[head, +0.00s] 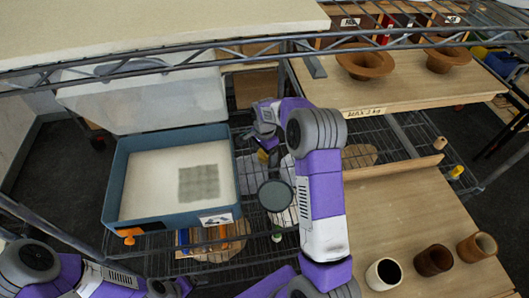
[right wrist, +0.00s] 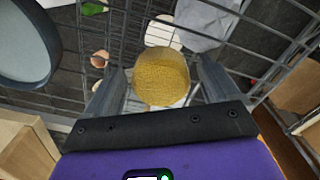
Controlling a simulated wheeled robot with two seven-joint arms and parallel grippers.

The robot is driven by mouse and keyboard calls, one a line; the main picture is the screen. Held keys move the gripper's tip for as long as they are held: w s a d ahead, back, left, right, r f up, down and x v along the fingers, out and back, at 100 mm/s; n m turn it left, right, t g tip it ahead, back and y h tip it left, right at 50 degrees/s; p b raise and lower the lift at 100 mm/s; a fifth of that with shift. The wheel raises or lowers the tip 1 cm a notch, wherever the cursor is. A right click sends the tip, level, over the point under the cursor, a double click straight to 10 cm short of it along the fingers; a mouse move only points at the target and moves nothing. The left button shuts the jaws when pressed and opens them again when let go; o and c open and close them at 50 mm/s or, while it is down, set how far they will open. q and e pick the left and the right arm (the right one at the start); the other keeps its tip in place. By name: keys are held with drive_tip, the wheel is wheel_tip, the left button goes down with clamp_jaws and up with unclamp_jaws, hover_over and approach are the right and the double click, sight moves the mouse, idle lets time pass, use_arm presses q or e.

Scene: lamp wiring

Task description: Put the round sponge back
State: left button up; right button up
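The round yellow sponge (right wrist: 161,76) lies between the two fingers of my right gripper (right wrist: 163,88) in the right wrist view. A gap shows between the sponge and each finger, so the gripper is open around it and not closed on it. In the head view my right gripper (head: 266,136) points down over the wire shelf, just right of the blue-walled tray. A small yellow patch of the sponge (head: 269,144) shows there, mostly hidden by the gripper. My left arm is at the bottom left of the head view; its fingers do not show.
A blue-walled tray (head: 114,190) with a pale bed and grey square stands left. A dark round dish (head: 275,195) sits on the wire shelf (head: 395,135); its rim shows in the wrist view (right wrist: 50,45). Brown cups (head: 433,260) stand right. A shelf edge (head: 200,45) crosses above.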

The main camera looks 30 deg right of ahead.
drive_tip(key=shift+r, duration=0.3)
wheel_tip(320, 180, up, 12)
drive_tip(key=p, duration=0.2)
drive_tip(key=shift+f, duration=0.1)
idle(0.5)
